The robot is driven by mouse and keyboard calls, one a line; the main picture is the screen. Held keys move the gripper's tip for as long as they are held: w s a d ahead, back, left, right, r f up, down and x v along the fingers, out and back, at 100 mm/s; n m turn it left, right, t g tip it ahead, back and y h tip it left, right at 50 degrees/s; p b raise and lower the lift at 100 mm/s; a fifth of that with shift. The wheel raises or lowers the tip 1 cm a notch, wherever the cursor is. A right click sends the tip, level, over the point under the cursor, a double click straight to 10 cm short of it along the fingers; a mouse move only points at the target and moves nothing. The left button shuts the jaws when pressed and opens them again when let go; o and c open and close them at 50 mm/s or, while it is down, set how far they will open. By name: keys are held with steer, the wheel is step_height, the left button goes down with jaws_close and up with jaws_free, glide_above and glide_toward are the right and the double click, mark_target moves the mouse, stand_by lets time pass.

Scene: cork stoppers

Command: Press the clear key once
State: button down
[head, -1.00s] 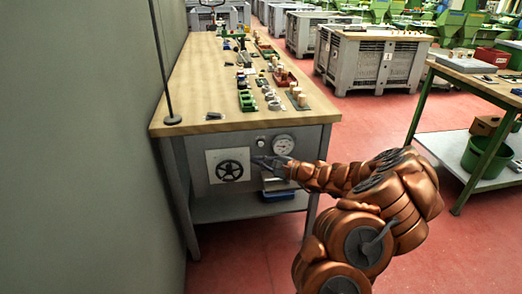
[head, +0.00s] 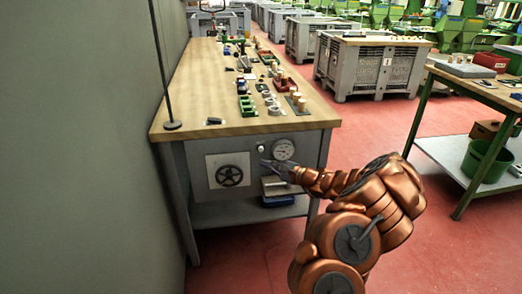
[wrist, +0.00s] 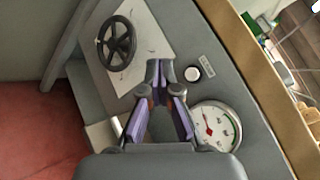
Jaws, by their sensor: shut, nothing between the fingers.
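A small round white button (wrist: 193,73) with a dark rim sits on the grey front panel (wrist: 180,32) of the workbench. A small label (wrist: 207,60) beside it is too small to read, so I cannot tell if this is the clear key. The button also shows in the head view (head: 261,148), left of the dial gauge. My gripper (wrist: 160,66) is shut and empty, pointing toward the panel between the handwheel and the button. In the head view my gripper (head: 266,163) is just below the button. I see no contact with it.
A black handwheel (wrist: 117,41) on a white plate is left of my gripper. A round dial gauge (wrist: 215,125) is at its right. A blue tray (head: 278,201) sits below. Several small parts and corks stand on the wooden benchtop (head: 200,80); a wall is at left.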

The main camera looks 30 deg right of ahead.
mark_target(261, 149)
steer(key=shift+w+d, duration=0.35)
steer(key=shift+w, duration=0.55)
steer(key=shift+w+d, duration=0.35)
steer(key=shift+w, duration=0.6)
steer(key=shift+w+d, duration=0.35)
steer(key=shift+w, duration=0.55)
steer(key=shift+w+d, duration=0.25)
steer(key=shift+w, duration=0.15)
steer(key=shift+w+d, duration=0.15)
steer(key=shift+w, duration=0.2)
stand_by(0.4)
steer(key=shift+s+b, duration=0.15)
steer(key=shift+b, duration=0.2)
steer(key=shift+s+a, duration=0.35)
steer(key=shift+s, duration=0.25)
steer(key=shift+s, duration=0.1)
